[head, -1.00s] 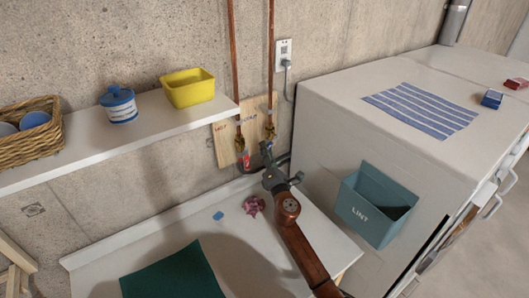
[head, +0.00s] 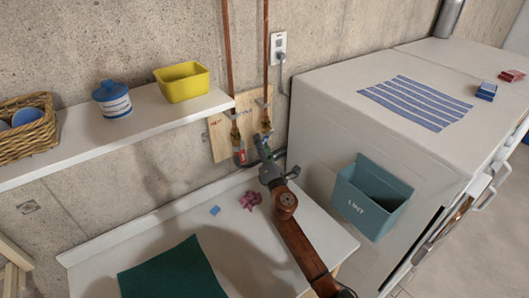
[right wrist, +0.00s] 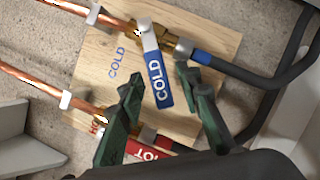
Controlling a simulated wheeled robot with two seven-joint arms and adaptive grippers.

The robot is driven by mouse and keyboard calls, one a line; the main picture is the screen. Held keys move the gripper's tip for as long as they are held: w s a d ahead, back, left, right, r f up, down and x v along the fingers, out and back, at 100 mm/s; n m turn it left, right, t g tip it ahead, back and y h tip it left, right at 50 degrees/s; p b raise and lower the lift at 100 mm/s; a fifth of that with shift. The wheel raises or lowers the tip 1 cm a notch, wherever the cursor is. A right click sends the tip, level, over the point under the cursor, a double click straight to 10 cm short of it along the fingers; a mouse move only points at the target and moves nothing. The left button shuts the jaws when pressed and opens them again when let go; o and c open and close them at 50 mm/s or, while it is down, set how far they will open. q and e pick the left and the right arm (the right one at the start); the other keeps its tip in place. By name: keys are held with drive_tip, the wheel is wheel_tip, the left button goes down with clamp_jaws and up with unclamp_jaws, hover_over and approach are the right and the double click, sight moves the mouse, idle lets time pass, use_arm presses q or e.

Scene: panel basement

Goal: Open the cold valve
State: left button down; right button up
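The cold valve's blue lever (right wrist: 158,82), marked COLD, shows in the right wrist view. It lies across its copper pipe. In the head view the cold valve (head: 265,137) is small and partly hidden by my right gripper (head: 266,160). In the right wrist view that gripper (right wrist: 160,77) is open. Its two green fingers stand on either side of the blue lever, with visible gaps, so it does not appear gripped. My left gripper is not in view.
The hot valve's red lever (right wrist: 152,149) is close by, partly hidden behind a finger. A wooden board (right wrist: 205,115) backs both valves. Dark hoses (right wrist: 258,78) run off right. The white washer (head: 335,125) with a teal lint bin (head: 368,203) stands right; a shelf (head: 160,118) is left.

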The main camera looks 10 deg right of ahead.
drive_tip(key=v, duration=1.1)
drive_tip(key=shift+s, duration=0.35)
drive_tip(key=shift+f, duration=0.1)
drive_tip(key=shift+c, duration=0.3)
